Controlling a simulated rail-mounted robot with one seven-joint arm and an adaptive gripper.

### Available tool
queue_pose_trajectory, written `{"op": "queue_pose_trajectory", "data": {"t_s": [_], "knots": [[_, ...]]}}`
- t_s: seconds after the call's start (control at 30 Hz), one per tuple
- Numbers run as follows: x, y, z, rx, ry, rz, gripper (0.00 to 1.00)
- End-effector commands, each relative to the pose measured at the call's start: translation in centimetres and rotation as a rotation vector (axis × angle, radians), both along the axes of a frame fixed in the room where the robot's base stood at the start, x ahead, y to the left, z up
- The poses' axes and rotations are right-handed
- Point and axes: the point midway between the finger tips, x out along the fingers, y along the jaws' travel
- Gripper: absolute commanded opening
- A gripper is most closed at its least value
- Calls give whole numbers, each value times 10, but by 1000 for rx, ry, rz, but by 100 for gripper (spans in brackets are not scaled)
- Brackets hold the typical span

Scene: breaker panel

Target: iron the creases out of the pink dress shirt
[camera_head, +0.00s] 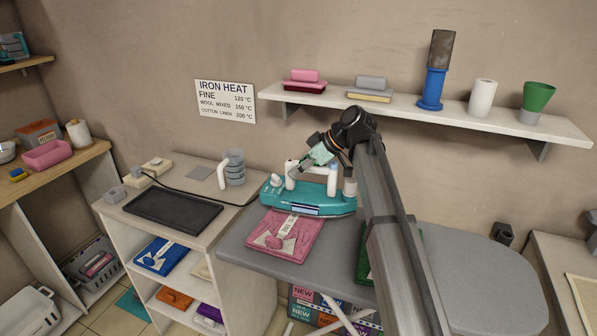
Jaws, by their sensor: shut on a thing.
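The pink dress shirt (292,246) lies folded on the left end of the grey ironing board (240,254), with a white strip and pale markings on top. The teal iron (310,203) with a white handle is just behind the shirt, near the board's back edge. Whether its sole touches the board or the shirt's far edge cannot be told. My gripper (306,164) comes down from the upper right and is shut on the iron's handle. My arm hides part of the board and part of a green folded item (362,262).
A cord runs from there toward the iron. A wall shelf (440,108) holds several items above. The board's right part (480,275) is clear.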

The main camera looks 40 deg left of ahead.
Motion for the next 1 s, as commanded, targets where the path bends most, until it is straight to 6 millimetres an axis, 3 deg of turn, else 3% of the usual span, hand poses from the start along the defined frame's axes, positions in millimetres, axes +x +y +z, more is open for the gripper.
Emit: {"op": "queue_pose_trajectory", "data": {"t_s": [0.37,0.63,1.0], "knots": [[0,1,5,4,0,0,0],[-7,3,19,-2,6,8,0],[-44,-8,32,-26,25,1,0]]}}
